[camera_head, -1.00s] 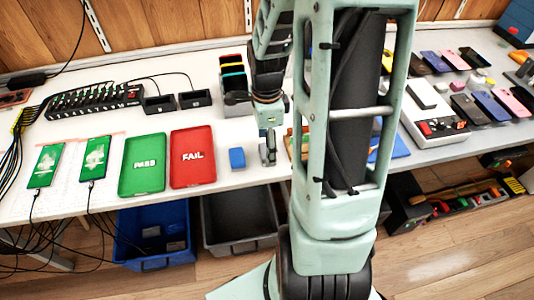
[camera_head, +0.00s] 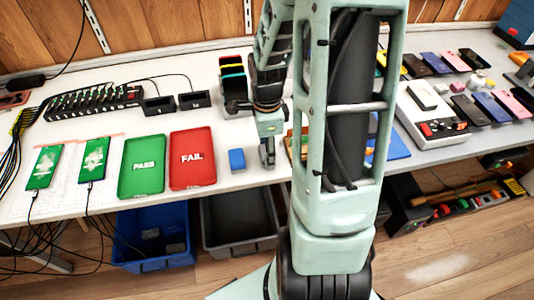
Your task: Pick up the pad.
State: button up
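A small blue block (camera_head: 237,159), which looks like the pad, lies on the white table just right of the red FAIL tray (camera_head: 192,157). My gripper (camera_head: 268,160) points down close to the table, a short way right of the blue block and apart from it. I see its fingers nearly edge-on and small, so their opening is not clear. Nothing can be made out between them. The blue block is fully in view.
The green PASS tray (camera_head: 143,166) and two green-screened phones (camera_head: 94,159) lie further left. Two black holders (camera_head: 195,99) and a colored bin stack (camera_head: 234,85) stand behind. The table's front edge is near the blue block. My arm hides part of the table.

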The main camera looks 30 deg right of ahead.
jog(key=shift+r, duration=0.1)
jog(key=shift+r, duration=0.7)
jog(key=s+a+r+p, duration=0.2)
jog(key=s+a+r, duration=0.1)
jog(key=a+r, duration=0.8)
jog(key=a, duration=0.2)
jog(key=shift+s+a+r, duration=0.15)
jog(key=shift+a+r, duration=0.05)
jog(key=shift+a, duration=0.15)
jog(key=o, duration=0.5)
jog(key=shift+c, duration=0.2)
jog(key=c, duration=0.4)
jog(key=shift+o, duration=0.2)
